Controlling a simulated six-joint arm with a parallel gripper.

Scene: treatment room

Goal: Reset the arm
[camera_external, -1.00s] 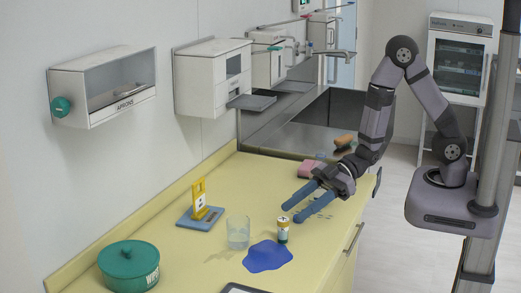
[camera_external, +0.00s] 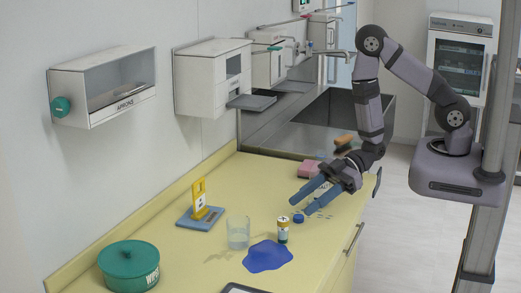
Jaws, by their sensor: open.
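My gripper (camera_external: 299,206) is open, its two blue fingers apart and pointing left and down over the right part of the yellow counter (camera_external: 190,254). I see nothing held between the fingers. A small blue cap (camera_external: 298,219) lies on the counter close to the lower finger. A small bottle (camera_external: 283,232) with a pale label stands upright, left of and nearer the camera than the fingers. My arm reaches in from its mount at the right.
A clear cup (camera_external: 238,233), a blue spill-like patch (camera_external: 267,256), a yellow holder on a blue base (camera_external: 200,219) and a green wipes tub (camera_external: 129,267) occupy the counter. A pink block (camera_external: 308,169) lies behind my gripper, near the sink (camera_external: 330,140). Dispensers line the wall.

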